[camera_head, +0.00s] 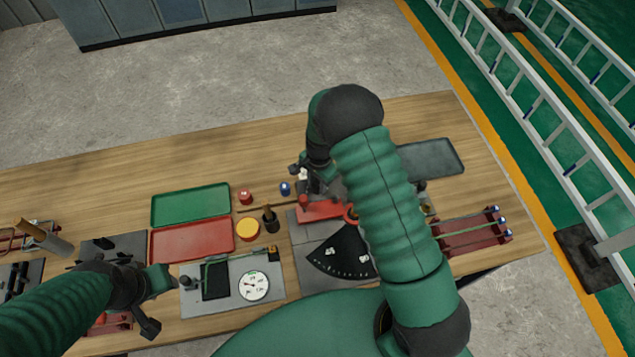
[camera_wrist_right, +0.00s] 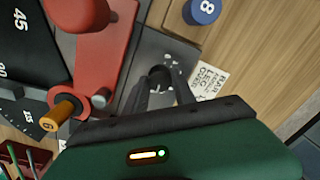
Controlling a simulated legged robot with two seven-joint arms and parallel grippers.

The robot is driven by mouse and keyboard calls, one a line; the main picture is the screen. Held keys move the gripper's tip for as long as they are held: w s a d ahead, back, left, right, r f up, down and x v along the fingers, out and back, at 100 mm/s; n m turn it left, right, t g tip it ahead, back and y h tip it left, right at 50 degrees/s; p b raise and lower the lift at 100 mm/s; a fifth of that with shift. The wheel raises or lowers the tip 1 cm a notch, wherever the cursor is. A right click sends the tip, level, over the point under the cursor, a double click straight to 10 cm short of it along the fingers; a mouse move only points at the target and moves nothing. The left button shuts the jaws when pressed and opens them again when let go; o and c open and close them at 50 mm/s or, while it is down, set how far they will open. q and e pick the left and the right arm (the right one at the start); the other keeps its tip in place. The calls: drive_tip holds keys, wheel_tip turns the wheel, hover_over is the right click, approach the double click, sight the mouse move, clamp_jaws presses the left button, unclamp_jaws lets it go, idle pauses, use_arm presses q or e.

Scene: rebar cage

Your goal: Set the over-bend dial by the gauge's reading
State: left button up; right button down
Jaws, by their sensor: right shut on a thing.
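The gauge (camera_head: 254,286) is a round white dial with a needle, on a grey plate at the front; its reading is too small to tell. The bender has a red arm (camera_head: 325,210) and a black angle scale (camera_head: 340,255); both also show at the left of the right wrist view. My right gripper (camera_head: 312,187) is behind the red arm, partly hidden by my arm. In the wrist view its fingers (camera_wrist_right: 163,88) are shut on a small dark round knob (camera_wrist_right: 160,74), seemingly the over-bend dial, on a dark plate. My left gripper (camera_head: 152,300) is open and empty, left of the gauge plate.
A green tray (camera_head: 190,205) and a red tray (camera_head: 191,240) lie left of the bender. Red and blue (camera_head: 285,188) small pieces and a yellow disc (camera_head: 248,229) stand between. A printed label (camera_wrist_right: 208,82) lies beside the knob. A grey tray (camera_head: 430,158) is at the right.

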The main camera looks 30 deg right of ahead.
sight(318, 187)
drive_tip(key=shift+w+m, duration=0.1)
drive_tip(key=shift+m, duration=0.2)
drive_tip(key=c, duration=1)
unclamp_jaws()
drive_tip(key=shift+a, duration=0.1)
drive_tip(key=shift+c, duration=0.2)
wheel_tip(318, 187, up, 17)
drive_tip(key=b, duration=0.2)
drive_tip(key=shift+s, duration=0.3)
drive_tip(key=shift+f, duration=0.1)
